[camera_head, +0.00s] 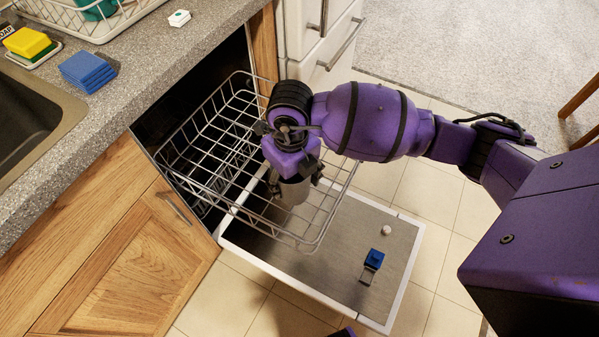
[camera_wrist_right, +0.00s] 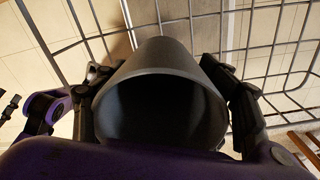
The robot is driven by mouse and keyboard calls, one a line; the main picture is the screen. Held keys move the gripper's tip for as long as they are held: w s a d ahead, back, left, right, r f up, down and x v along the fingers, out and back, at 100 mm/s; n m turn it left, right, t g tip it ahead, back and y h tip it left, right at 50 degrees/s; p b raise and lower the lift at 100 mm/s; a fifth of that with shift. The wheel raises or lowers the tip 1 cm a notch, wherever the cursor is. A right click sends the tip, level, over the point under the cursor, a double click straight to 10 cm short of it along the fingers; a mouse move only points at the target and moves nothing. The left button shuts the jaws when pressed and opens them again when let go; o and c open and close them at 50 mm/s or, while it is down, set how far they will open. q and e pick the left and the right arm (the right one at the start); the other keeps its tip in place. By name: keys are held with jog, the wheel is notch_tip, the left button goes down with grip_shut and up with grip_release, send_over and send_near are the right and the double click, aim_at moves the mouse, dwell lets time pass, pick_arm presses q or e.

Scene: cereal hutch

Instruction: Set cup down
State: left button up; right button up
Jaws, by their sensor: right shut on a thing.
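A grey cup (camera_head: 294,190) is in my right gripper (camera_head: 293,184), which is shut on it above the pulled-out wire dishwasher rack (camera_head: 225,135). In the right wrist view the cup (camera_wrist_right: 160,100) shows large, its dark open mouth facing the camera, between the two black fingers. Rack wires show behind it. The gripper hides part of the cup, and I cannot tell if its far end touches the rack. Purple and black parts at the left edge of the right wrist view may be my left arm; its jaws cannot be made out.
The open dishwasher door (camera_head: 345,250) lies under the rack, with a blue-topped dispenser (camera_head: 374,259) and a small white knob on it. The counter (camera_head: 130,85) at left holds blue sponges (camera_head: 87,71), a yellow sponge (camera_head: 28,42) and a dish rack (camera_head: 95,25). The wire rack looks empty otherwise.

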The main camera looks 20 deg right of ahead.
notch_tip(320, 180, down, 3)
jog(key=shift+w+f, duration=0.1)
jog(key=o, duration=1.3)
jog(key=shift+c, duration=0.2)
notch_tip(320, 180, up, 12)
jog(key=p, duration=0.1)
